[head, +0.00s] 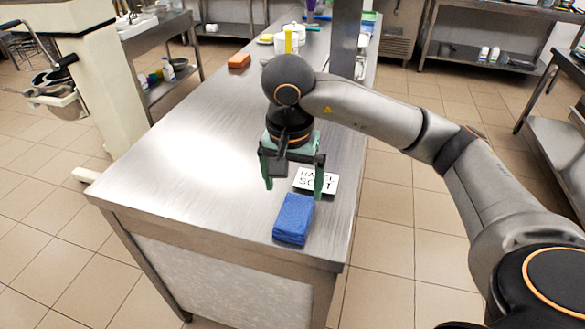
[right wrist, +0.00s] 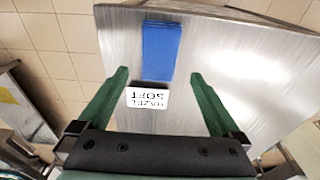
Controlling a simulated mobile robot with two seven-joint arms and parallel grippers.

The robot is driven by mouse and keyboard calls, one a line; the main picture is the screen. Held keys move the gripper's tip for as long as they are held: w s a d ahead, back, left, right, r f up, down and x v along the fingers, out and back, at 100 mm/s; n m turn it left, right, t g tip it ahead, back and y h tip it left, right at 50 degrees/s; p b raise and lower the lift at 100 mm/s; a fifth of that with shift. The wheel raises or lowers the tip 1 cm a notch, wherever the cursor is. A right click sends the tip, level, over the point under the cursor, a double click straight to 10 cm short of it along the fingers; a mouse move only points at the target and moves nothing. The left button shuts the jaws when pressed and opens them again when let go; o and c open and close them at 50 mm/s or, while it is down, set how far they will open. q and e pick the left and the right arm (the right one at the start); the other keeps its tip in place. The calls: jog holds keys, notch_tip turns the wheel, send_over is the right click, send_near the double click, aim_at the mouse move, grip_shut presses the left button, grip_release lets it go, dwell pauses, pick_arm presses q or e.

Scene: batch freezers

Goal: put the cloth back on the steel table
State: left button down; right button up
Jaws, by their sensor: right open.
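The blue folded cloth (head: 293,219) lies on the steel table (head: 190,165) near its front right corner. It also shows in the right wrist view (right wrist: 159,50), beyond the fingertips. My right gripper (head: 293,187) is open and empty above the table, just behind the cloth. In the right wrist view its green fingers (right wrist: 157,75) are spread wide, with the cloth lying between their lines but farther out. A white card (head: 316,181) with black lettering lies beside the cloth, partly behind a finger. My left gripper is not in view.
An orange block (head: 239,61) sits at the table's far left edge. A white container (head: 290,40) and other small items stand at the far end by a steel post (head: 345,35). The table's left and middle are clear.

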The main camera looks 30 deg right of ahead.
notch_tip(320, 180, up, 4)
jog(key=shift+s+a+f+p, duration=0.1)
jog(key=shift+s+f+p, duration=0.05)
jog(key=shift+f+p, duration=0.15)
dwell(0.5)
